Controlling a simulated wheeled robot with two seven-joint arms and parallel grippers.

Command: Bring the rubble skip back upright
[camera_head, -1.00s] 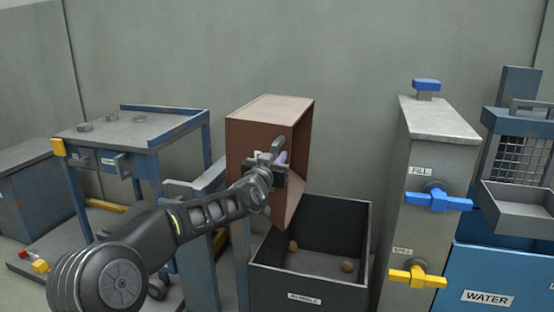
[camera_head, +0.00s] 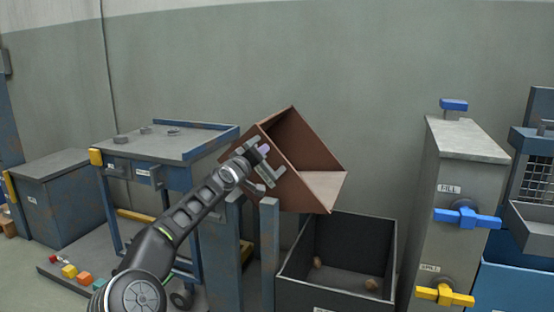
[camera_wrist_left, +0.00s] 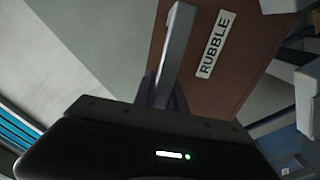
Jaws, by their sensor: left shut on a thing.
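The brown rubble skip (camera_head: 303,195) is tilted to the right on its grey-blue posts (camera_head: 270,240). Its open side faces up and right, and its lip hangs over the dark bin. The left wrist view shows the skip's side (camera_wrist_left: 235,75) with a RUBBLE label. My left gripper (camera_head: 264,165) is at the skip's near side. It is shut on the grey handle bar (camera_wrist_left: 175,50), which runs between the fingers in the left wrist view. The gripper hides part of the skip's side. My right gripper is not in view.
The dark open bin (camera_head: 335,294) below right holds a few brown lumps. A grey cabinet (camera_head: 464,190) with blue and yellow valve handles stands right of it. A blue-grey table (camera_head: 160,147) stands left. Small coloured blocks (camera_head: 85,279) lie on a low platform.

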